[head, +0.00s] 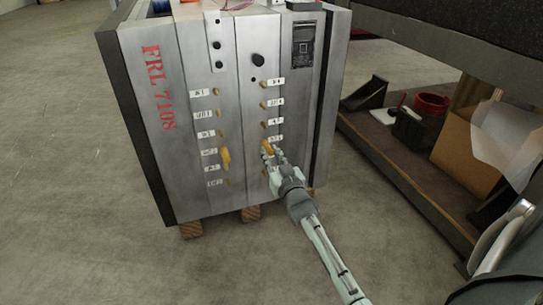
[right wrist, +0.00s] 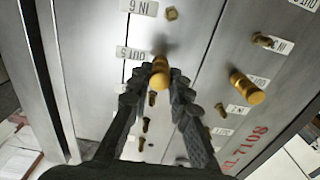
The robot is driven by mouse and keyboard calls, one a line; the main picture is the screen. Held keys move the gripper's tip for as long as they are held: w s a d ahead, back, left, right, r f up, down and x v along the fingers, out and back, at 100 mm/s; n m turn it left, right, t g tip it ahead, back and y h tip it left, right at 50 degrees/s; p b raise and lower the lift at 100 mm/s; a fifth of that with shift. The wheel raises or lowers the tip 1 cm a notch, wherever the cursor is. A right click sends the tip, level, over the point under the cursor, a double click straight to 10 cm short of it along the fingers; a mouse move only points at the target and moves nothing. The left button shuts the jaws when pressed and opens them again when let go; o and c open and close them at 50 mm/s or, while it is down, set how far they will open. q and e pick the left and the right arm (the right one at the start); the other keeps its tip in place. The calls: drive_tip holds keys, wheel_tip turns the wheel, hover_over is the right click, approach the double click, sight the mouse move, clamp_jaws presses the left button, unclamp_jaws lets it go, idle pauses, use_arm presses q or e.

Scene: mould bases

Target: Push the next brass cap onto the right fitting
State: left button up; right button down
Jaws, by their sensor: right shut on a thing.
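My right gripper (head: 268,148) is shut on a brass cap (head: 266,145) in front of the right column of fittings on the mould base (head: 180,165). In the right wrist view the fingers (right wrist: 158,92) grip the held cap (right wrist: 159,76) from both sides, beside a label reading OUT 5 (right wrist: 131,54). The cap hides what is behind it; I cannot tell whether it touches a fitting. A second brass cap (head: 226,157) sits in the left column; it also shows in the right wrist view (right wrist: 247,88). My left gripper is not in view.
Several bare brass fittings (head: 264,104) with white labels line both columns. The block stands on wooden blocks (head: 190,229). At the right is a bench with a low shelf holding a red container (head: 431,104) and a cardboard box (head: 465,150). The floor at the left is clear.

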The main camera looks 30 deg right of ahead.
drive_tip(key=shift+w, duration=0.15)
drive_tip(key=shift+w+d, duration=0.1)
drive_tip(key=shift+w, duration=0.2)
idle(0.3)
drive_tip(key=c, duration=1.3)
unclamp_jaws()
drive_tip(key=o, duration=0.4)
